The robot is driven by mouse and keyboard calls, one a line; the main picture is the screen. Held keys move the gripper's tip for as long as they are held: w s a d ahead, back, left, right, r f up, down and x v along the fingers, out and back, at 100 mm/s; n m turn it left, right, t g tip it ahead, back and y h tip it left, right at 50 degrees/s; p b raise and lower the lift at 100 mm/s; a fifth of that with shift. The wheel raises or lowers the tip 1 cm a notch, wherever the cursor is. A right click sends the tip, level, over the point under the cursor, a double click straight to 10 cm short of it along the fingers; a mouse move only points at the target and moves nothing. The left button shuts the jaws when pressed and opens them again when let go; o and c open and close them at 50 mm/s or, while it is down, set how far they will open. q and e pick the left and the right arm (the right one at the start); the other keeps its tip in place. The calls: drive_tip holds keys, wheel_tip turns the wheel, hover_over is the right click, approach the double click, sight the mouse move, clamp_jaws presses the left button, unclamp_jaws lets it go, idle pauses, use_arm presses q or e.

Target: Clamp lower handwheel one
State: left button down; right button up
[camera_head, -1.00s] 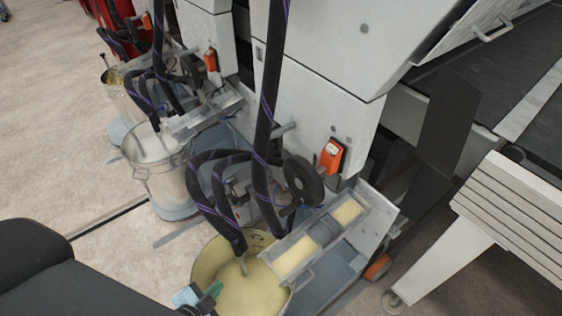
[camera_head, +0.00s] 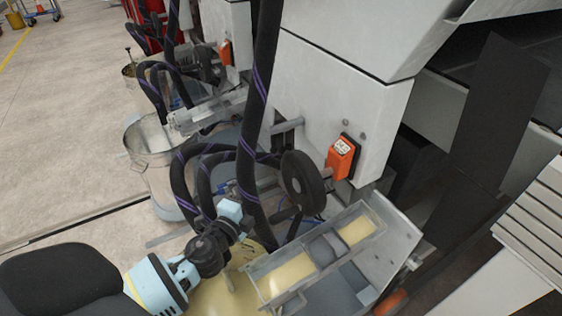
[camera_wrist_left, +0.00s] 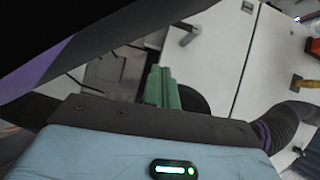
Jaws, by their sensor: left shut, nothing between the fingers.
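A black handwheel (camera_head: 303,180) sits on a shaft at the machine's lower front, left of an orange switch box. My left gripper (camera_head: 236,212) is left of the handwheel and slightly below it, among black hoses, apart from the wheel. Its fingertips are hidden in the head view. In the left wrist view its green fingers (camera_wrist_left: 163,86) are shut with nothing between them. A dark round part (camera_wrist_left: 195,102), probably the handwheel, shows partly behind the fingers. My right gripper is not in view.
Black hoses with purple stripes (camera_head: 262,95) hang close around my left gripper. A tray with yellow coating (camera_head: 322,250) and a bucket of yellow liquid (camera_head: 222,295) lie below. The orange switch box (camera_head: 341,158) is right of the wheel.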

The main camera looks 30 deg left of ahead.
use_arm(q)
drive_tip(key=shift+w+r+m+t+b, duration=0.15)
drive_tip(key=shift+w+r+m+b, duration=0.1)
drive_tip(key=shift+w, duration=0.3)
drive_tip(key=shift+w+r+m+t+b, duration=0.15)
drive_tip(key=shift+w+r, duration=0.1)
drive_tip(key=shift+w, duration=0.25)
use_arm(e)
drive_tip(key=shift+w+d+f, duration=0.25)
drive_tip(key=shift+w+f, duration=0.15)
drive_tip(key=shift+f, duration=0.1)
use_arm(q)
drive_tip(key=w+a+b, duration=0.1)
drive_tip(key=w+a, duration=0.2)
drive_tip(key=w, duration=0.9)
drive_tip(key=shift+w+a+b, duration=0.25)
drive_tip(key=shift+w+b, duration=0.1)
drive_tip(key=shift+b, duration=0.05)
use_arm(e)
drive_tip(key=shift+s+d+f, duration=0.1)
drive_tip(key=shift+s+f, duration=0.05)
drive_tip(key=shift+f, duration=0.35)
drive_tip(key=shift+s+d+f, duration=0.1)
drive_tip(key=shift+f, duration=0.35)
